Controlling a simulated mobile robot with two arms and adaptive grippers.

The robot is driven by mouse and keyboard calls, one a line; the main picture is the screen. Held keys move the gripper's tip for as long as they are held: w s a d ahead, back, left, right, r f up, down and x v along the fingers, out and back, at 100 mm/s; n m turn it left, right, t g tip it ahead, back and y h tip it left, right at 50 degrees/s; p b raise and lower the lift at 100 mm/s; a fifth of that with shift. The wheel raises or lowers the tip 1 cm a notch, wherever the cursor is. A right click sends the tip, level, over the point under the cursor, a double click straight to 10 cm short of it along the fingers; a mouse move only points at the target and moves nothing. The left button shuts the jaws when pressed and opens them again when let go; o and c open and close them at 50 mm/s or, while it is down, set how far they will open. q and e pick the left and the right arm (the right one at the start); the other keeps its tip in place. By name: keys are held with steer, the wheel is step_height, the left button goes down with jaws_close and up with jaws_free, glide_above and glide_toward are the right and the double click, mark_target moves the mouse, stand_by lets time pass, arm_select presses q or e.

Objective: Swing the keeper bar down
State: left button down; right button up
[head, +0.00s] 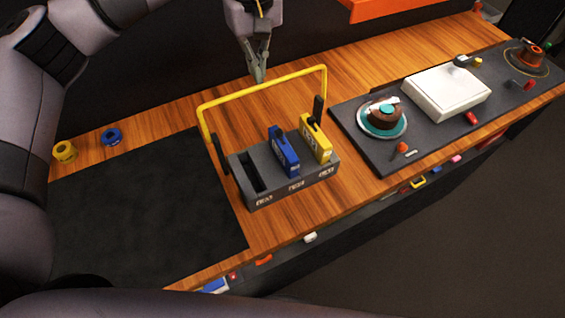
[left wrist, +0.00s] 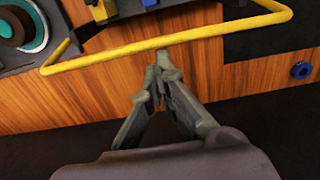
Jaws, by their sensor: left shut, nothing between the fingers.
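The yellow keeper bar (head: 270,87) stands raised over a dark block (head: 290,191) on the wooden bench. Its two arms end at black pivots on the block's sides. In the left wrist view the bar (left wrist: 160,42) crosses the picture just beyond the fingertips. My left gripper (head: 258,79) is shut and empty, with its tips at the bar's far side; I cannot tell whether they touch it. It also shows in the left wrist view (left wrist: 163,55). A blue module (head: 284,152) and a yellow module (head: 316,138) stand in the block; its left slot is empty. My right gripper is not in view.
A dark panel to the right carries a trackball (head: 383,115) in a teal ring, a white box (head: 434,90) and an orange knob (head: 526,55). A black mat (head: 140,220) lies left of the block. Yellow (head: 65,151) and blue (head: 111,137) spools stand behind it.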

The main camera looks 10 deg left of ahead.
arm_select(q)
step_height(320, 180, down, 4)
steer(key=b, duration=0.2)
steer(key=shift+r+b, duration=0.1)
steer(key=shift+b, duration=0.3)
steer(key=shift+s, duration=0.1)
steer(key=shift+s+d+b, duration=0.45)
steer(key=shift+s+d, duration=0.6)
steer(key=shift+s, duration=0.45)
steer(key=shift+s+d+b, duration=0.4)
steer(key=shift+s+d, duration=0.6)
steer(key=shift+s, duration=0.45)
steer(key=shift+s+d+b, duration=0.45)
steer(key=shift+s+d, duration=0.6)
steer(key=shift+s, duration=0.45)
steer(key=shift+r, duration=0.15)
step_height(320, 180, up, 8)
steer(key=p, duration=0.4)
